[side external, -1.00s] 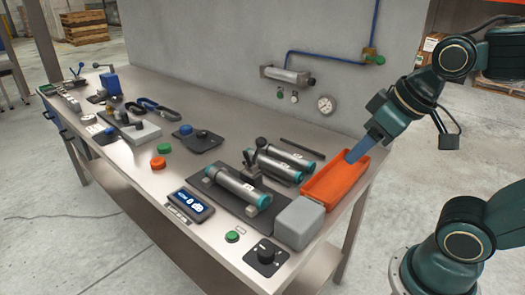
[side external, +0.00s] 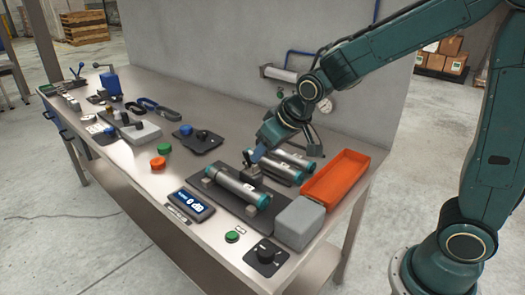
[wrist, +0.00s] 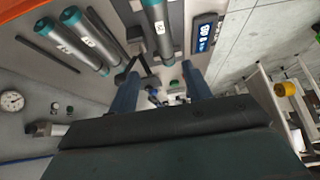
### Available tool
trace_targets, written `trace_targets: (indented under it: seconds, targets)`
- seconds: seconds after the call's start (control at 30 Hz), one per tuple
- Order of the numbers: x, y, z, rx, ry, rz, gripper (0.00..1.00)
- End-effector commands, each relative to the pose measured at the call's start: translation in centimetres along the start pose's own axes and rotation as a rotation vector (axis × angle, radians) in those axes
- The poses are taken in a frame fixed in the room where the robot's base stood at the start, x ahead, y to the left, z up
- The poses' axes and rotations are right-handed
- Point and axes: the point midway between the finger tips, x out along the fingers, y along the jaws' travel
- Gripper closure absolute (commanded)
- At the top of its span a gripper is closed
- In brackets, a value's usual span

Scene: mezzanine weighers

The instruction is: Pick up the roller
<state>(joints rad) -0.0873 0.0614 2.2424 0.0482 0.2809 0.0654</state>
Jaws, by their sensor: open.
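Three grey rollers with teal end caps and white labels lie on the bench. One roller (side external: 236,187) rests in supports on a dark plate (side external: 222,202); it also shows at top centre in the wrist view (wrist: 157,28). The two others, a middle roller (side external: 278,171) and a back roller (side external: 296,160), lie side by side behind it, and at upper left in the wrist view. My gripper (side external: 258,156) is open and empty, pointing down near the left ends of the rollers. In the wrist view its fingers (wrist: 160,72) are apart with no roller between them.
A dark lever fixture (side external: 250,170) stands between the front roller and the rear pair. An empty orange tray (side external: 335,178) and a grey block (side external: 299,222) sit to the right. A display (side external: 187,205) and a black knob box (side external: 265,252) are at the front edge.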

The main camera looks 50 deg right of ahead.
Motion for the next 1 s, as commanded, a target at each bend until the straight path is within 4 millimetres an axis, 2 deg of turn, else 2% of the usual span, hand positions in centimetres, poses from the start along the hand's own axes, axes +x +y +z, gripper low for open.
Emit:
trace_targets:
  seconds: [0.1, 0.2, 0.67, 1.0]
  targets:
    - [2.4, -0.4, -0.5, -0.003, 0.002, 0.0, 0.51]
    - [3.5, -0.6, -0.8, -0.004, 0.007, 0.0, 0.51]
    - [4.8, -0.7, -1.1, -0.005, 0.012, 0.0, 0.51]
    - [8.0, -0.7, -1.1, -0.005, 0.01, 0.0, 0.51]
